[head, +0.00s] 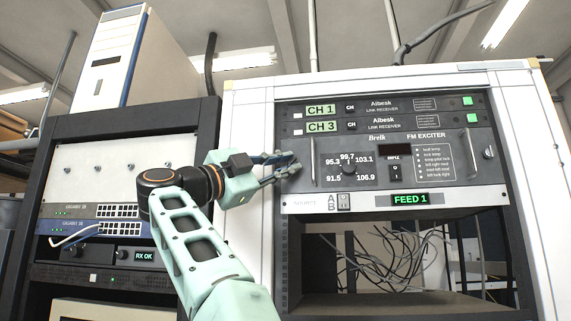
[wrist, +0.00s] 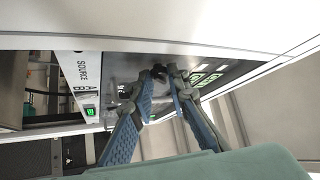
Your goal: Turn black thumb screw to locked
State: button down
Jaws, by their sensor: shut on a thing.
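The FM exciter (head: 400,143) is a dark grey panel in the white rack, with a frequency dial and a red-black display. My gripper (head: 292,165) reaches from the left to the left edge of this panel. In the wrist view my gripper (wrist: 163,82) has its two blue-grey fingers closed in around a small black thumb screw (wrist: 158,70) at the panel face. The fingertips cover part of the screw, and in the head view the fingers hide it. I cannot read its locked or unlocked marking.
A dial knob (head: 348,169) and a panel handle (head: 472,154) stick out to the right of my gripper. Two link receivers (head: 385,112) sit above. A SOURCE A/B strip (head: 310,204) and a FEED 1 display (head: 410,200) lie below, over an open bay with loose cables (head: 395,250).

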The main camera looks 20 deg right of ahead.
jog(key=shift+r+m, duration=0.1)
jog(key=shift+m, duration=0.2)
dwell(0.5)
jog(key=c, duration=1.8)
grip_release()
jog(key=shift+c, duration=0.2)
jog(key=shift+g, duration=0.3)
jog(key=v, duration=1.2)
jog(key=shift+r, duration=0.1)
